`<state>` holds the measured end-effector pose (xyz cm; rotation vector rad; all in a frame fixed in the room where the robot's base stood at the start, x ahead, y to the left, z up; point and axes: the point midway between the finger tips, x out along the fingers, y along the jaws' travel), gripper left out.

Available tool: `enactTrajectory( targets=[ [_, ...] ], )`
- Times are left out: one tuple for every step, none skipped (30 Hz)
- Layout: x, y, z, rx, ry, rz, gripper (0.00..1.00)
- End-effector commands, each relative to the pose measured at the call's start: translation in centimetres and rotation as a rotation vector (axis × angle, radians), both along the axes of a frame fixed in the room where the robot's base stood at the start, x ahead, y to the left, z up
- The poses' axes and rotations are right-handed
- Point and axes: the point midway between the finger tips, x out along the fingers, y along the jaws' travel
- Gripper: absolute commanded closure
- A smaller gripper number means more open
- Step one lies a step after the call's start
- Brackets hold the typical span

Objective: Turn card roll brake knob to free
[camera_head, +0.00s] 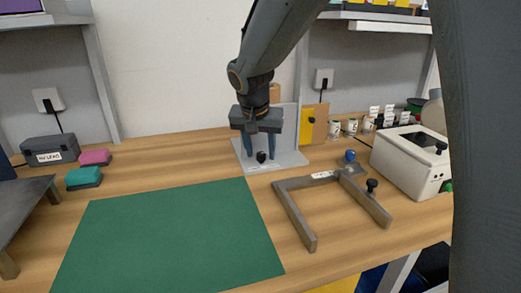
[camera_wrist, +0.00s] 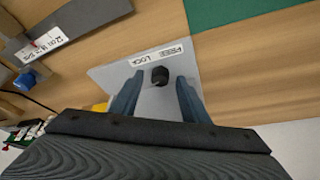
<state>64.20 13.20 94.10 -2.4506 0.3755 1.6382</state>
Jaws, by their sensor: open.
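The black brake knob (camera_head: 261,157) stands on the light grey base plate (camera_head: 291,160) of a bracket at the back of the bench. In the wrist view the knob (camera_wrist: 159,76) sits beside a white label (camera_wrist: 159,57) that appears to read FREE and LOCK; which way the knob points is hard to tell. My gripper (camera_head: 260,156) points down, with its blue fingers open on either side of the knob. In the wrist view a gap shows between the knob and each finger of my gripper (camera_wrist: 159,78). The card roll is not clearly visible.
A grey U-shaped frame (camera_head: 295,212) with a black knob (camera_head: 372,185) lies at right front. A blue knob (camera_head: 350,156) and a white machine (camera_head: 405,165) stand right. A green mat (camera_head: 170,240) lies left. The bracket's upright plate (camera_head: 287,125) rises close behind my gripper.

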Motion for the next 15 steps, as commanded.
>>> enactTrajectory(
  targets=[
    [0.00, -0.01, 0.00, 0.000, 0.000, 0.000, 0.59],
    [0.00, -0.01, 0.00, 0.000, 0.000, 0.000, 0.59],
    [0.00, -0.01, 0.00, 0.000, 0.000, 0.000, 0.59],
    [-0.01, -0.01, 0.01, 0.000, 0.000, 0.000, 0.64],
    [-0.01, -0.01, 0.01, 0.000, 0.000, 0.000, 0.69],
    [-0.02, -0.01, 0.01, 0.000, 0.000, 0.000, 0.75],
    [-0.02, -0.01, 0.01, 0.000, 0.000, 0.000, 0.81],
    [-0.02, -0.01, 0.01, 0.000, 0.000, 0.000, 0.86],
    [-0.01, 0.00, 0.01, 0.000, 0.000, 0.000, 0.92],
    [-0.01, 0.00, 0.02, 0.000, 0.000, 0.000, 0.97],
    [-0.02, 0.01, 0.01, 0.000, 0.000, 0.000, 1.00],
    [-0.01, 0.00, 0.02, 0.000, 0.000, 0.000, 1.00],
    [-0.02, 0.01, 0.01, 0.000, 0.000, 0.001, 1.00],
    [-0.01, -0.01, 0.03, 0.001, 0.000, 0.001, 1.00],
    [-0.03, 0.00, 0.03, 0.000, 0.000, 0.004, 1.00]
  ],
)
